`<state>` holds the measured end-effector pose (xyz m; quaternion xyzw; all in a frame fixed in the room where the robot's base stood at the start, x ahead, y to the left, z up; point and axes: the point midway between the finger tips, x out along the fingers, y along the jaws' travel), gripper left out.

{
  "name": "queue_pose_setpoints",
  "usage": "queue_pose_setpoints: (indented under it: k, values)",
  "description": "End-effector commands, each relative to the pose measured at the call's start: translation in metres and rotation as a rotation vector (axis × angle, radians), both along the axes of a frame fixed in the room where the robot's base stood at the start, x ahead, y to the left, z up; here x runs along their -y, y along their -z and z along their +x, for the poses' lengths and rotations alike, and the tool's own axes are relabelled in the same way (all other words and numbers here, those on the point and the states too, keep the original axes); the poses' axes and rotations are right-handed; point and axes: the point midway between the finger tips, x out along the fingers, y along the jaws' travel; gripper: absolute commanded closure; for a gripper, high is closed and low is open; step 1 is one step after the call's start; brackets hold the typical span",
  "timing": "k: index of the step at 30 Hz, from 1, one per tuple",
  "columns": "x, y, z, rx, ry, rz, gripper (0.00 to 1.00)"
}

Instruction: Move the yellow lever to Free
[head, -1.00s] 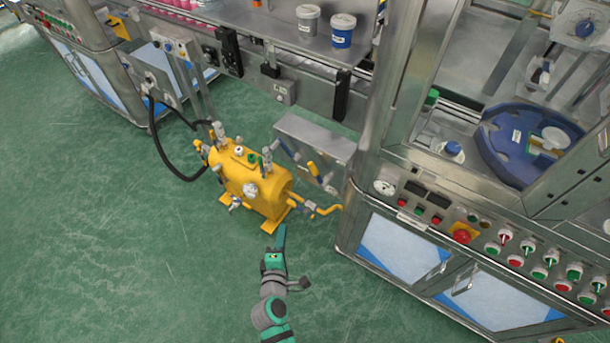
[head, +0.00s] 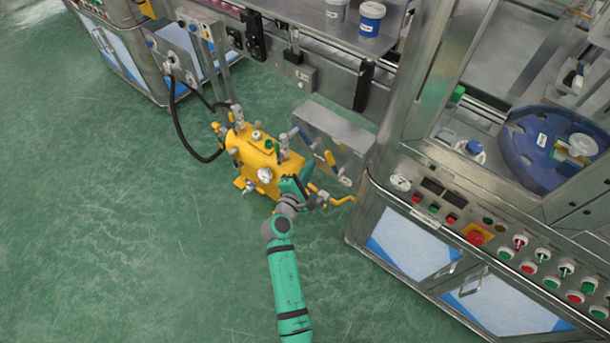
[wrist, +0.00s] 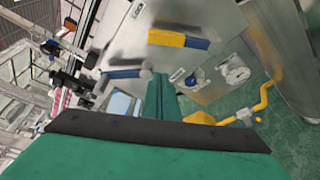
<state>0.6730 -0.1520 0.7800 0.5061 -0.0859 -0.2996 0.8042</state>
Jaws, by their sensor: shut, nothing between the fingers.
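The yellow lever (wrist: 165,38) shows in the wrist view on the face of a grey metal box (wrist: 205,60), with a blue part at its right end. In the head view the yellow lever (head: 330,158) is small, on the box just right of the yellow tank (head: 248,160). My gripper (head: 296,184) is at the tank's right end, below and left of the lever. In the wrist view my green fingers (wrist: 161,92) are together and empty, apart from the lever.
A blue-handled lever (wrist: 125,73) sits left of my fingers in the wrist view. A bent yellow pipe (head: 335,199) runs from the tank towards the steel cabinet (head: 400,245) at right. A black hose (head: 180,135) loops at left. Green floor in front is open.

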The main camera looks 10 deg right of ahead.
Motion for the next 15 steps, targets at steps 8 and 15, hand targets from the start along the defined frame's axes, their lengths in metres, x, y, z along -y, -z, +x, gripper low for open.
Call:
queue_pose_setpoints:
  k: [8, 15]
  values:
    - [0.021, 0.002, 0.018, 0.0, 0.002, 0.001, 1.0]
    - [0.033, -0.011, 0.001, 0.002, 0.0, 0.001, 1.0]
